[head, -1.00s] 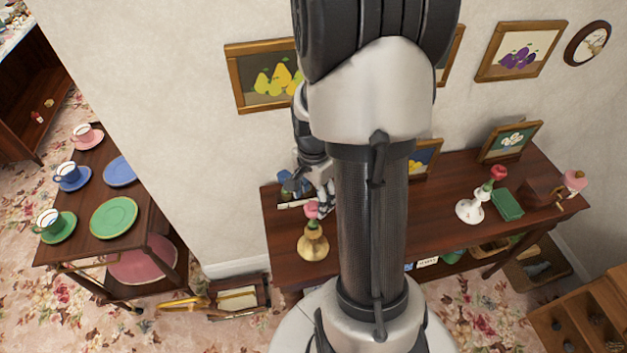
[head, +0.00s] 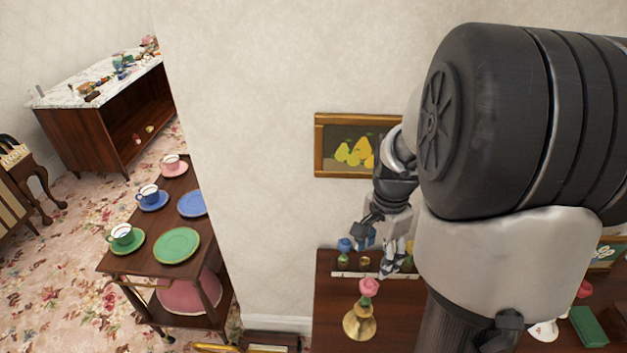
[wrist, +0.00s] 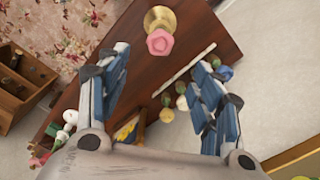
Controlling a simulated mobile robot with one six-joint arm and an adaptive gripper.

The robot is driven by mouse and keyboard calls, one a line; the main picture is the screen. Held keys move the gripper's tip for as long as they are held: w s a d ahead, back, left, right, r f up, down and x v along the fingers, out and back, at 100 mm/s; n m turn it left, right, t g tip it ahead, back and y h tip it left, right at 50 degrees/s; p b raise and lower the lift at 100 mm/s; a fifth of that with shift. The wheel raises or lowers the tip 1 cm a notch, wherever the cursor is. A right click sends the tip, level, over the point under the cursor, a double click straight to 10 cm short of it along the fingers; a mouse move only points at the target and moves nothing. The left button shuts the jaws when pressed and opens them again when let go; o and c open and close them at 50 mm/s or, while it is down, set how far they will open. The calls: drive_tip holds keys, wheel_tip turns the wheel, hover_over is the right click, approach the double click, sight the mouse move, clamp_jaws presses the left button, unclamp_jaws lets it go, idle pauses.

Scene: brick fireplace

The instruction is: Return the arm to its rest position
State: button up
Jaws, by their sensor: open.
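My gripper (head: 374,248) is above the left end of the dark wooden sideboard (head: 338,310), close to the wall. In the wrist view my gripper (wrist: 158,88) is open, with its two blue fingers apart and nothing held between them. A brass vase with a pink flower (head: 361,318) stands on the sideboard near the gripper; it also shows in the wrist view beyond the fingertips. Small vases (head: 345,252) stand on a white strip at the back of the sideboard beside the gripper. My arm hides much of the sideboard in the head view.
A framed pear picture (head: 345,146) hangs on the wall just behind my arm. A tea cart (head: 150,258) with cups and plates stands left. A green box (head: 588,327) is on the sideboard at right.

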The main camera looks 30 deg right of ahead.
drive_tip(key=s+a+r+n+t+b, duration=0.2)
drive_tip(key=s+a+r+n+b, duration=0.1)
drive_tip(key=a+n, duration=0.6)
drive_tip(key=s+a+r+n+t+b, duration=0.2)
drive_tip(key=s+a+n, duration=0.4)
drive_tip(key=a+n, duration=0.3)
drive_tip(key=a+r+b, duration=0.1)
drive_tip(key=a+r, duration=0.1)
drive_tip(key=shift+a+t, duration=0.3)
drive_tip(key=shift+s, duration=0.1)
drive_tip(key=shift+c, duration=0.6)
